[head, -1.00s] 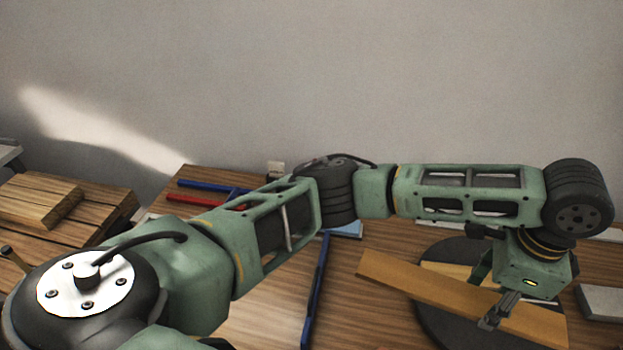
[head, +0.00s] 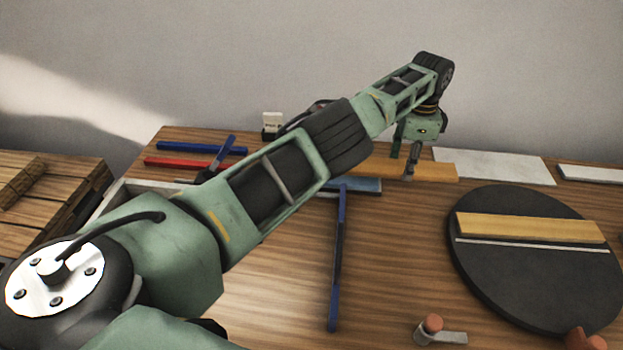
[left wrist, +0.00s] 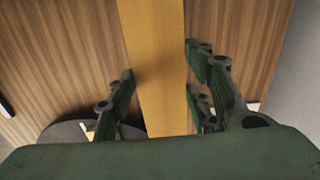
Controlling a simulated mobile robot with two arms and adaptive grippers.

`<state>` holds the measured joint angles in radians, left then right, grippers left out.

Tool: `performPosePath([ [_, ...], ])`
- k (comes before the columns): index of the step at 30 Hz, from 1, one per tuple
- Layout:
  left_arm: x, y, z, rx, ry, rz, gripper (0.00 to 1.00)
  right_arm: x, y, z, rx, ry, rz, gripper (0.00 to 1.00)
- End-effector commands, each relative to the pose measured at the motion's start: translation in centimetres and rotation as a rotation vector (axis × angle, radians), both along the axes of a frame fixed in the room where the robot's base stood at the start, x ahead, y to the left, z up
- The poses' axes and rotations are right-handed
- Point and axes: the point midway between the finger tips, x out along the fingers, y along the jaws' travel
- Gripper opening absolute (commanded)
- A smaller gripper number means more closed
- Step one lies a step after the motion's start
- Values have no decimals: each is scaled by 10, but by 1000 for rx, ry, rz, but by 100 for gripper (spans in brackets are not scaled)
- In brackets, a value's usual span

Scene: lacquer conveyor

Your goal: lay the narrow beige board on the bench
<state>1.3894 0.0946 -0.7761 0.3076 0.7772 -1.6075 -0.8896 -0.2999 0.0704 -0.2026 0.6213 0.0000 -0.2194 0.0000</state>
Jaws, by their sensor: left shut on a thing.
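My left gripper (head: 408,165) is at the back of the wooden bench (head: 400,260), shut on the narrow beige board (head: 438,172). The board lies crosswise in the head view, its left part partly hidden behind my arm. In the left wrist view the board (left wrist: 157,70) runs between the fingers (left wrist: 160,95), over wood grain. The board looks level and low over the bench; I cannot tell whether it touches. My right gripper is not in view.
A black round plate (head: 490,285) at the right bears another beige board (head: 530,227). Blue clamps (head: 337,265) and a red bar (head: 178,162) lie at the middle and back left. Pale flat panels (head: 500,165) lie at the back right. Bare bench lies right of the long blue clamp.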

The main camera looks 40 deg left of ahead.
Motion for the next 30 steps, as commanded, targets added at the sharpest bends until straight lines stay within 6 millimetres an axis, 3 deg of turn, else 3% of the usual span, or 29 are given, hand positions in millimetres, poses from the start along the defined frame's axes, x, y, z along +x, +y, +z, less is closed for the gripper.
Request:
performPosePath([
  [4, 1, 6, -3, -1, -1, -10, 7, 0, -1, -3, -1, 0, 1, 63],
  [13, -13, 28, 0, 1, 0, -11, 7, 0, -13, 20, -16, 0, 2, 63],
  [18, -28, 53, -1, 3, 2, -10, 7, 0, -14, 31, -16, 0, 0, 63],
  [30, -81, 138, -1, 3, 2, -8, 7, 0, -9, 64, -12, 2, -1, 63],
])
